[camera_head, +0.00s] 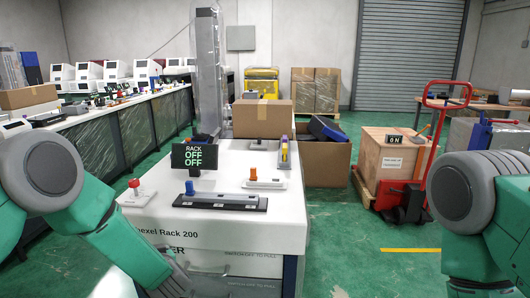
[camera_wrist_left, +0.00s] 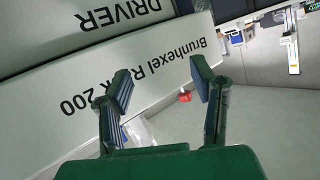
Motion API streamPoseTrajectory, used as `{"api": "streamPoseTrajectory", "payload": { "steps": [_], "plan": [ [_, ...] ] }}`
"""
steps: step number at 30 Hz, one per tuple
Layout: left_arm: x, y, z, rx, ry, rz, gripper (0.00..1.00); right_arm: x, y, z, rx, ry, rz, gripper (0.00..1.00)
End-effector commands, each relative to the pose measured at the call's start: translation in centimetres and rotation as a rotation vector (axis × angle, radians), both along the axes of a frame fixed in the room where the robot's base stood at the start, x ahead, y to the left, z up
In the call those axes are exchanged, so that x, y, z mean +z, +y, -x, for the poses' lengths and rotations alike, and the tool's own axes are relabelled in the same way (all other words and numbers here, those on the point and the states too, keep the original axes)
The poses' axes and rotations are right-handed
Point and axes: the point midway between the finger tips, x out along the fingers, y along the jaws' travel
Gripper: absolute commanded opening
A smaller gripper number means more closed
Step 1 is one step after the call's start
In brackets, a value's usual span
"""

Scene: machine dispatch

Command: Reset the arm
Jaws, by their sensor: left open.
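My left arm (camera_head: 85,215) comes in from the left and bends down past the left front corner of the white rack machine (camera_head: 255,222). My left gripper (camera_wrist_left: 163,84) is open and empty in the left wrist view, with its two fingers spread apart. Behind the fingers lies the white panel lettered "Brunhexel Rack 200" (camera_wrist_left: 55,135), seen upside down. I cannot tell the gap between the fingers and the panel. My right arm (camera_head: 485,215) shows at the right edge; its gripper is out of view.
On the rack stand a black sign (camera_head: 194,157) reading "RACK OFF OFF", a blue-knobbed lever (camera_head: 190,188), a red knob (camera_head: 134,184), an orange switch (camera_head: 254,173) and a cardboard box (camera_head: 262,119). A red pallet jack (camera_head: 420,180) with a crate (camera_head: 395,150) stands right. Green floor between is clear.

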Motion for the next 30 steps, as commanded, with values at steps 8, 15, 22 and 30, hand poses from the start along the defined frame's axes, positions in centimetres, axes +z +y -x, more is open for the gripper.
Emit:
{"api": "streamPoseTrajectory", "payload": {
  "steps": [8, 15, 22, 30],
  "plan": [
    [-12.3, -3.7, 17.5, -0.343, 0.453, 0.175, 0.51, 0.0, 0.0, 0.0, 0.000, 0.000, 0.000, 0.40],
    [-15.3, -3.5, 34.6, -0.426, 0.860, 0.336, 0.51, 0.0, 0.0, 0.0, 0.000, 0.000, 0.000, 0.40],
    [-14.2, -2.8, 43.7, -0.415, 1.081, 0.417, 0.51, 0.0, 0.0, 0.0, 0.000, 0.000, 0.000, 0.40],
    [-13.9, -2.7, 45.0, -0.411, 1.113, 0.430, 0.51, 0.0, 0.0, 0.0, 0.000, 0.000, 0.000, 0.40]
  ]
}}
